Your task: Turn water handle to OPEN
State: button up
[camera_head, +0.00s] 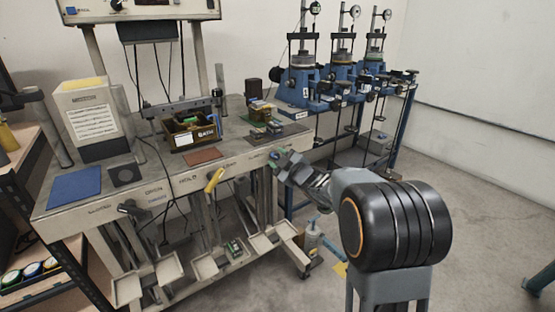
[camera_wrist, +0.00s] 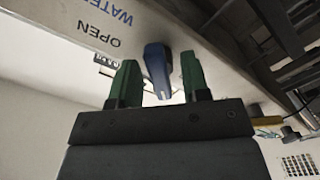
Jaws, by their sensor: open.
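The water handle (camera_wrist: 156,66) is a blue lever under the bench's front panel, beside the upside-down words OPEN and WATER in the wrist view. My gripper (camera_wrist: 159,74) has its two green fingers open, one on each side of the blue handle. Gaps show between the handle and both fingers, so it is not clamped. In the head view my gripper (camera_head: 277,158) is at the right end of the bench's front edge and hides most of the handle there.
A yellow handle (camera_head: 214,180) and a dark handle (camera_head: 127,208) sit further left on the front of the bench (camera_head: 110,205). Pale pedals (camera_head: 206,266) are below. Blue test stands (camera_head: 303,85) stand behind my arm. The floor at the right is mostly clear.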

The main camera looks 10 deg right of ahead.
jog(key=shift+w+a, duration=0.15)
jog(key=shift+w, duration=0.25)
jog(key=shift+c, duration=0.4)
jog(key=c, duration=0.6)
jog(key=shift+c, duration=0.2)
